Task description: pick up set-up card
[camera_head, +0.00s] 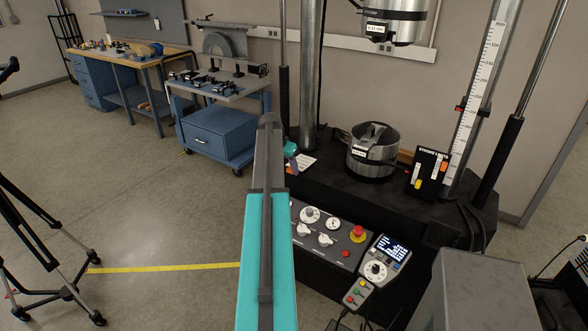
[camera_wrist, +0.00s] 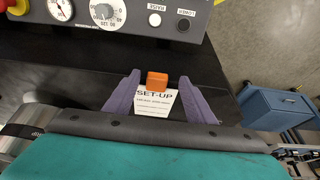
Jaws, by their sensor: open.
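The set-up card (camera_wrist: 153,101) is white with "SET-UP" printed on it and lies on the black machine base. An orange block (camera_wrist: 157,81) sits at its top edge; I cannot tell whether it is fixed to the card. My gripper (camera_wrist: 159,78) is open, its two purple fingers on either side of the card and block in the wrist view. I cannot tell whether they touch it. The lower part of the card is hidden behind my gripper's body. In the head view the card (camera_head: 305,162) shows as a small white patch beside my gripper, which my arm mostly hides.
The control panel (camera_head: 325,236) with knobs and a red stop button stands in front of the base. A metal cylinder (camera_head: 373,151) and a black labelled box (camera_head: 428,171) stand right of the card. A blue cabinet cart (camera_head: 222,134) stands left on open floor.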

